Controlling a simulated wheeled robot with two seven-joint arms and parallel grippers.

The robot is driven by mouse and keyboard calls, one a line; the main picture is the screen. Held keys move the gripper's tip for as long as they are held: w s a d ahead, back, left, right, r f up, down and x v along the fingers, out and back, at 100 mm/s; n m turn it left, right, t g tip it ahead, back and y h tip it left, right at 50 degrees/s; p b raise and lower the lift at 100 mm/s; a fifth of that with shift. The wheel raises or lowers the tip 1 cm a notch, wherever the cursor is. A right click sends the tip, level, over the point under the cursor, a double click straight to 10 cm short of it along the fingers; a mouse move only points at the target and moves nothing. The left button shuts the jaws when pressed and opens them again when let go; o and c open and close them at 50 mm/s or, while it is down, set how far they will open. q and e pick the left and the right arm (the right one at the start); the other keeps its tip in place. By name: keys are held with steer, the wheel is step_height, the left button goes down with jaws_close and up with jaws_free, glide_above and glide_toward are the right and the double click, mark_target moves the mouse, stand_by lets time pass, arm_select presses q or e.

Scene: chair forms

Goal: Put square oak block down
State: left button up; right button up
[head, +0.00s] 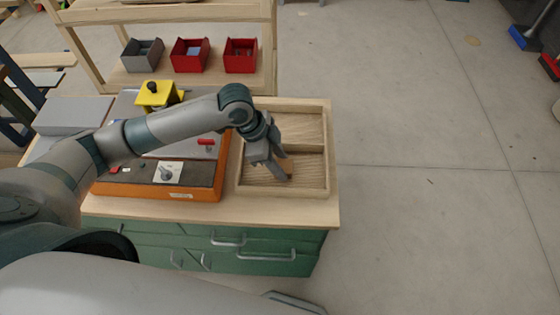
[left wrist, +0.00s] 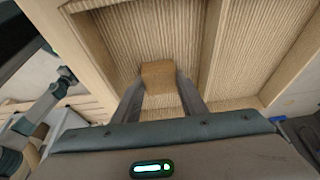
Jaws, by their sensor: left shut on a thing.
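The square oak block (left wrist: 158,75) is a small brown block between the fingertips of my left gripper (left wrist: 160,88) in the left wrist view. In the head view my left gripper (head: 281,172) points down into the near compartment of a two-part wooden tray (head: 328,150). The block (head: 287,164) is mostly hidden behind the fingers there. The gripper is shut on the block. I cannot tell whether the block touches the tray floor. The right gripper is not in view.
The tray stands at the right end of a wooden worktop (head: 325,215) over green drawers. Left of it is an orange-edged machine (head: 200,190) with a yellow part (head: 158,93). Two red bins (head: 190,58) and a grey bin (head: 142,58) stand behind. Open floor lies to the right.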

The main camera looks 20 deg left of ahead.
arm_select(q)
steer(key=o, duration=1.1)
steer(key=shift+f, duration=0.1)
steer(key=shift+c, duration=0.2)
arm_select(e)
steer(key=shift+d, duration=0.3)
arm_select(q)
steer(key=b+v, duration=0.1)
steer(key=v, duration=1.1)
steer(key=shift+b, duration=0.3)
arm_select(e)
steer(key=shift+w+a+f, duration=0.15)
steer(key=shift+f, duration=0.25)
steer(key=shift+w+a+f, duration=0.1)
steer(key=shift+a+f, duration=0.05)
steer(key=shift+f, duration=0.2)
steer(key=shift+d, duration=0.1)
